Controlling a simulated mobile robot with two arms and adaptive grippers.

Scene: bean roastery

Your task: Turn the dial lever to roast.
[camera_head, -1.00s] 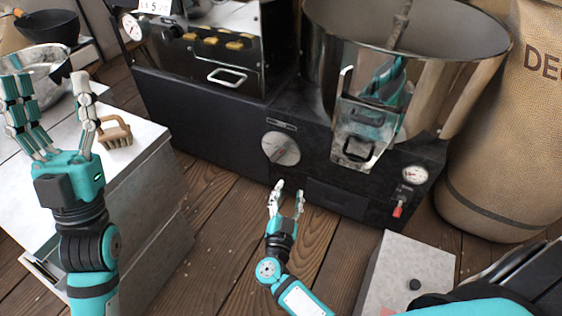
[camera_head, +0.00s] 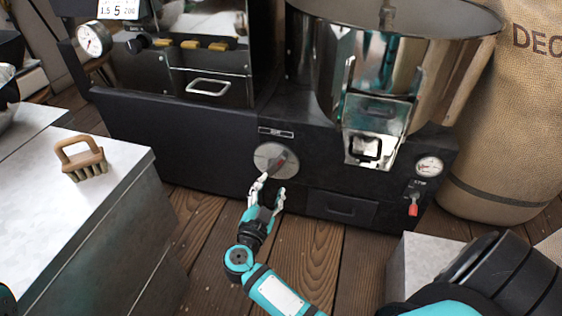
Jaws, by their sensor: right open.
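The round silver dial (camera_head: 264,154) is on the front of the black roaster (camera_head: 180,130). Its bar-shaped lever (camera_head: 280,161) slants towards the upper right and looks partly reddish. The small label plate above the dial is too small to read. My right gripper (camera_head: 268,189) is open just below and in front of the dial. Its left fingertip overlaps the dial's lower edge; I cannot tell whether it touches. The other finger is lower right of the lever. Nothing is between the fingers. My left gripper is out of the picture.
A steel hopper (camera_head: 440,62) with a chute (camera_head: 374,150) sits right of the dial. A burlap sack (camera_head: 510,120) stands at right.

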